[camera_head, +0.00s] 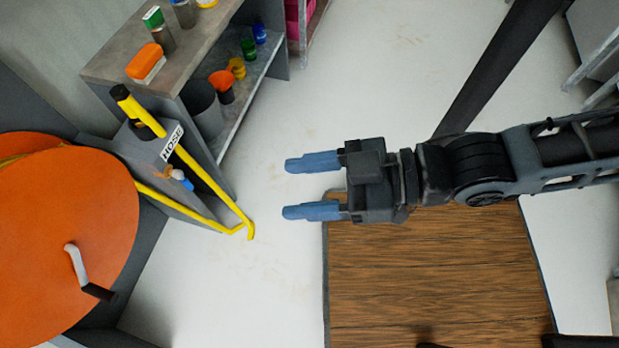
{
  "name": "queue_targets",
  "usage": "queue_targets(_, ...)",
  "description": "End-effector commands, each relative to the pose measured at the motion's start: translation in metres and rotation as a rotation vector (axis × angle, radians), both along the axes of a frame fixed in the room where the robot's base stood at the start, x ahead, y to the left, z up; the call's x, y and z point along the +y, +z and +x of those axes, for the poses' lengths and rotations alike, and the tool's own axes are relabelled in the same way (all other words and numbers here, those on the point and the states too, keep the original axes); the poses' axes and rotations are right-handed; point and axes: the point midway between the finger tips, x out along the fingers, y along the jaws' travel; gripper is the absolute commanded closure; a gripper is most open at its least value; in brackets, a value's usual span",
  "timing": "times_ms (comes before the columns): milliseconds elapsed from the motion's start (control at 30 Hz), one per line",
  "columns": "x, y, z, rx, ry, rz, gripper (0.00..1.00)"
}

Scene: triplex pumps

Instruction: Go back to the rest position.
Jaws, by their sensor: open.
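My gripper (300,186) is in the middle of the head view, at the end of my arm, which reaches in from the right. Its two blue fingers point left and are spread apart with nothing between them. It hangs over the pale floor (270,285) and the left edge of a brown wooden surface (430,270). It appears clear of the things around it.
An orange hose reel (60,235) with a crank is at the left. A grey box labelled HOSE (150,150) holds a yellow hose (205,178). A grey shelf (120,55) with bottles and cans stands at upper left. Pale floor lies open between shelf and gripper.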

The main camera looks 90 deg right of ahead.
Motion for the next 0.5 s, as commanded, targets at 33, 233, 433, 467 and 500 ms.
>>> queue_targets(33, 0.001, 0.004, -0.003, 0.005, 0.006, 0.001, 0.41)
queue_targets(233, 0.002, 0.007, -0.005, 0.009, 0.010, 0.002, 0.41)
queue_targets(433, 0.002, 0.009, -0.005, 0.009, 0.009, 0.001, 0.41)
queue_targets(467, 0.002, 0.011, -0.005, 0.008, 0.009, 0.001, 0.41)
queue_targets(500, 0.002, 0.015, -0.005, 0.008, 0.009, 0.001, 0.41)
